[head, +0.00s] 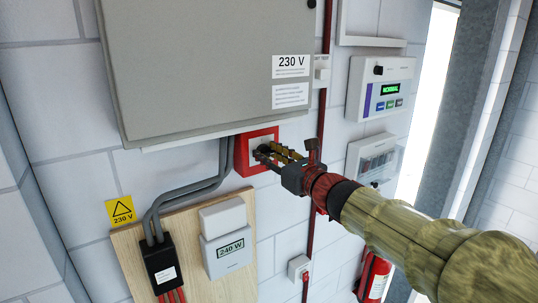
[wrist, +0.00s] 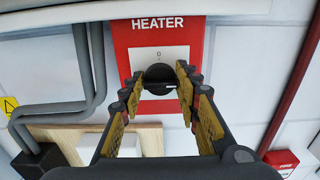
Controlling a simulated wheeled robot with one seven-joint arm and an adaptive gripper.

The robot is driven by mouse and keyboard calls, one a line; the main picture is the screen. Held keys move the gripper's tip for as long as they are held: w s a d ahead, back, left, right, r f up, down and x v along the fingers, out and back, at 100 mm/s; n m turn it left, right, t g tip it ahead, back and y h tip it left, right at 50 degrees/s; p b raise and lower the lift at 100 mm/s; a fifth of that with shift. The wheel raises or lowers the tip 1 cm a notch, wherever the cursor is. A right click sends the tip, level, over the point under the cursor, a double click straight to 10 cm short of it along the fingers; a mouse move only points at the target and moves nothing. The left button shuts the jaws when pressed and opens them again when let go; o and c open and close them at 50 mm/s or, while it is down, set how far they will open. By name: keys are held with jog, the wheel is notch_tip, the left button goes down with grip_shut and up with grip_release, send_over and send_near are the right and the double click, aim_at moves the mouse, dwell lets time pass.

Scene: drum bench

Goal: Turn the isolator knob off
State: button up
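The isolator is a red box (head: 242,158) on the wall under the grey cabinet. In the wrist view its red plate (wrist: 125,45) reads HEATER and has a white face with a 0 at the top. The round black knob (wrist: 159,73) sits at the middle, with a pale mark on its right side, away from the 0. My gripper (wrist: 160,80) is open, with one yellow-padded finger on each side of the knob. The fingertips are close to its edges; I cannot tell if they touch. In the head view my gripper (head: 268,154) hides most of the knob.
The grey 230 V cabinet (head: 200,60) is just above. Grey conduits (head: 190,192) run down at left to a black box (head: 162,262) on a wooden board (head: 130,245). A red pipe (head: 322,120) and control boxes (head: 380,88) are to the right.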

jog(key=c, duration=0.6)
jog(key=shift+o, duration=0.2)
jog(key=shift+f+b, duration=0.1)
jog(key=shift+b, duration=0.4)
jog(key=n+b, duration=0.1)
jog(key=b, duration=0.2)
jog(key=n+b, duration=0.2)
jog(key=b, duration=0.1)
jog(key=shift+f+n, duration=0.25)
jog(key=shift+n, duration=0.05)
jog(key=n+b, duration=1.3)
jog(key=b, duration=0.5)
jog(key=shift+s+a+n, duration=0.1)
jog(key=shift+a+n, duration=0.05)
jog(key=shift+n, duration=0.25)
jog(key=shift+r, duration=0.1)
